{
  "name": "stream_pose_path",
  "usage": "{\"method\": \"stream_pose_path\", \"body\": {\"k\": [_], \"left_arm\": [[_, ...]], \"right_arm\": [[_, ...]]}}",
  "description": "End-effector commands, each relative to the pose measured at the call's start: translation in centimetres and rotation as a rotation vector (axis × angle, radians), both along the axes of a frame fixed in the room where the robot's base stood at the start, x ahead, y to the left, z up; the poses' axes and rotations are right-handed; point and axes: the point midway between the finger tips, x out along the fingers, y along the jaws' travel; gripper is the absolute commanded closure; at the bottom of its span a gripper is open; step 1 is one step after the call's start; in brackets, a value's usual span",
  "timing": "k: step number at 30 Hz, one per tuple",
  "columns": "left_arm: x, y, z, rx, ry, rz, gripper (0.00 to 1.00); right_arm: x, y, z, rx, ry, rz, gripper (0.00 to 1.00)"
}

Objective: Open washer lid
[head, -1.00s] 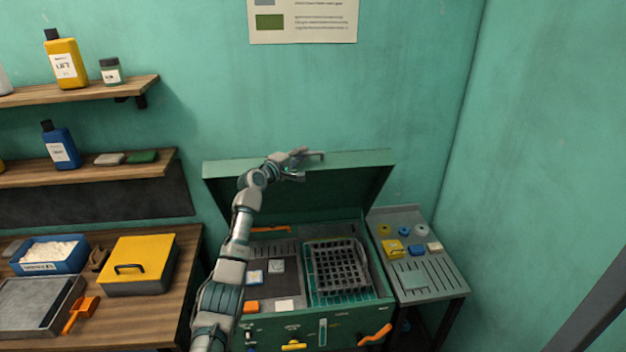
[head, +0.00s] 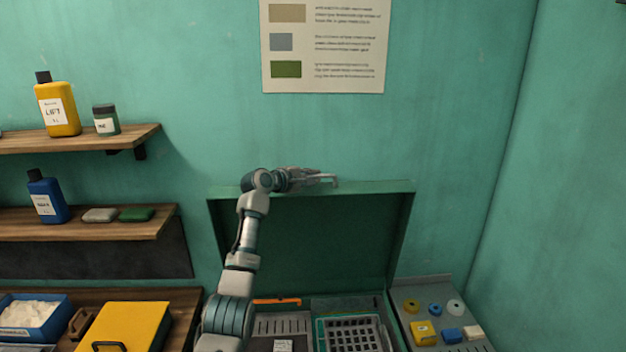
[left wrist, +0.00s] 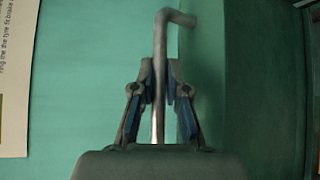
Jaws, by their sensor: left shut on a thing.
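The green washer lid (head: 300,240) is raised, standing steeply open behind the washer's basin in the head view. My left gripper (head: 325,178) is at the lid's top edge. It is shut on the lid's grey bar handle (head: 335,181). In the left wrist view the handle (left wrist: 160,70) runs between the two blue-padded fingers (left wrist: 160,95) and bends to the right at its end. My right gripper is not in view.
A side table (head: 440,300) with several small parts stands right of the washer. At left are a workbench with a yellow-lidded box (head: 125,328) and a blue bin (head: 30,320), and wall shelves (head: 80,140) with bottles. A poster (head: 322,45) hangs above.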

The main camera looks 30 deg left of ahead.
Motion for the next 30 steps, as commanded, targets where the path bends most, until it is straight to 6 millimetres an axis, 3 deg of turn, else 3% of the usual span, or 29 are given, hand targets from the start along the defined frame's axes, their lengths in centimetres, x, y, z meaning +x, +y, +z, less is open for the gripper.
{"method": "stream_pose_path", "body": {"k": [8,9,11,23,30], "left_arm": [[0.1,0.3,-0.6,0.002,0.011,0.003,1.00],[0.1,0.3,-0.6,0.002,0.010,0.003,0.77],[0.1,0.3,-0.6,0.001,0.009,0.002,0.62],[-0.3,0.3,-0.1,0.002,0.001,0.001,0.61],[-3.3,0.9,0.6,0.003,-0.001,0.002,0.61]], "right_arm": [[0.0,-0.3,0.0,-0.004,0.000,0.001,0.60],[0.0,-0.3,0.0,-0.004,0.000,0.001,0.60],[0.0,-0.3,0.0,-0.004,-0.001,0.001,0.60],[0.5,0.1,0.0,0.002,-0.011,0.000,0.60],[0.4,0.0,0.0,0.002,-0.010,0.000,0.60]]}}
